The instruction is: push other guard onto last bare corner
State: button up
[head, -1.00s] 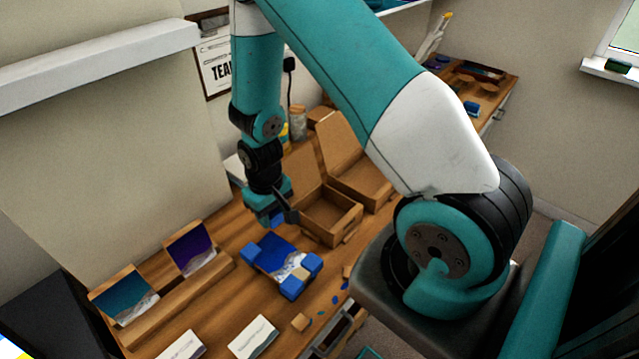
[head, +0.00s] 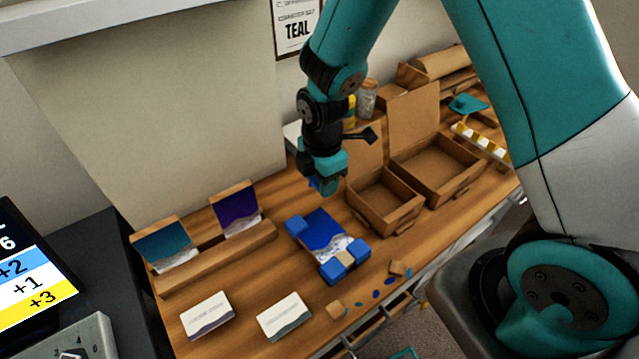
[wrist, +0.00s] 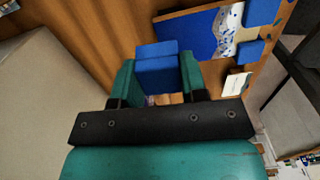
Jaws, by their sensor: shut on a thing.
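A blue panel (head: 318,230) with a white-and-grey wave pattern lies flat on the wooden bench. Blue corner guards sit at its left corner (head: 296,226), right corner (head: 357,250) and front corner (head: 332,270). Its back corner, nearest my gripper, looks bare. My gripper (head: 326,188) is above and behind that corner, pointing down. In the wrist view, its teal fingers are shut on a blue guard (wrist: 157,70), apart from the panel (wrist: 190,36) as far as I can tell. The guard's underside is hidden.
Open cardboard boxes (head: 385,212) stand close to the panel's right. A wooden rack (head: 225,258) with two picture cards stands left. Two white cards (head: 284,317) and small loose pieces (head: 337,310) lie in front.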

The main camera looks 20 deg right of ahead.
aim_at(321, 211)
jog(key=shift+a+n, duration=0.25)
jog(key=shift+n, duration=0.15)
notch_tip(321, 211, down, 6)
jog(key=b, duration=0.5)
jog(key=shift+f, duration=0.35)
jog(key=shift+d+f, duration=0.1)
jog(key=shift+f, duration=0.05)
dwell(0.5)
jog(key=shift+f+b, duration=0.35)
jog(key=shift+b, duration=0.1)
jog(key=shift+f, duration=0.15)
jog(key=shift+s+f, duration=0.15)
jog(key=shift+f, duration=0.1)
